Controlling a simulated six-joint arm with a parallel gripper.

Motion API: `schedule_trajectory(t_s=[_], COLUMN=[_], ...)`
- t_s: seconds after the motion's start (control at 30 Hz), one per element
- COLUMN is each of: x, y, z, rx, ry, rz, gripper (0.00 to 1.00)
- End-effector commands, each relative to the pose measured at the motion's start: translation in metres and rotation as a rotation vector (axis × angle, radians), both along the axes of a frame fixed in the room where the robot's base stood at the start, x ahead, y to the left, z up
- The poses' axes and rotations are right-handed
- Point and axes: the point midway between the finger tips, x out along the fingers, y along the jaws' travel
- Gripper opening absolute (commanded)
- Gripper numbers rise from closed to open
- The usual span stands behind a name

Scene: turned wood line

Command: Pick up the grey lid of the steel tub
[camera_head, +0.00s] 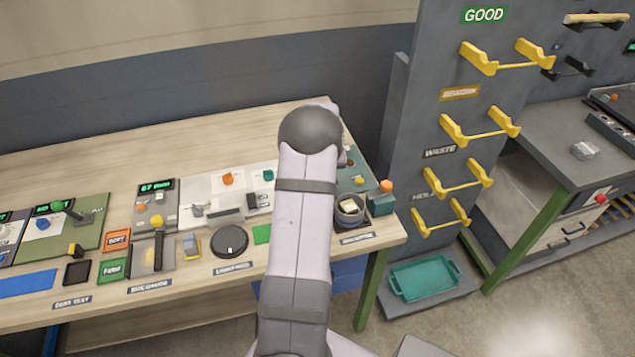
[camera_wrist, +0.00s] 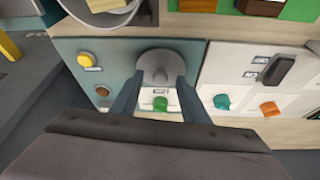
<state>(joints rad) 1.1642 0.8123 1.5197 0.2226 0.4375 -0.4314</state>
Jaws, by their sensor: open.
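The grey lid (camera_wrist: 153,62) is a round disc with a raised knob, lying on a teal panel in the wrist view. My gripper (camera_wrist: 160,84) is open, with its two dark fingers on either side of the lid's near part, pointing at the knob. I cannot tell whether the fingers touch the lid. The steel tub (camera_head: 350,219) stands uncovered near the bench's right end with pale pieces in it. A tub rim also shows at the top left of the wrist view (camera_wrist: 103,18). In the head view my arm hides the lid and most of the gripper.
A teal panel (camera_wrist: 112,60) with a yellow button (camera_wrist: 86,59) and a white panel with green and orange knobs (camera_wrist: 269,108) surround the lid. A black disc (camera_head: 230,241) lies left of my arm. A grey rack with yellow hooks (camera_head: 479,127) rises at the right.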

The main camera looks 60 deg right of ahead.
Motion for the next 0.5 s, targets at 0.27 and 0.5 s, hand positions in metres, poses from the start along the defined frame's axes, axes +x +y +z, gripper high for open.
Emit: schedule_trajectory(t_s=[0.27,0.5], x=[0.0037,0.0036], y=[-0.0038,-0.0039], z=[-0.0125,-0.0128], rx=[0.000,-0.001], ry=[-0.001,0.000], rz=[0.000,0.001], gripper=[0.42,0.32])
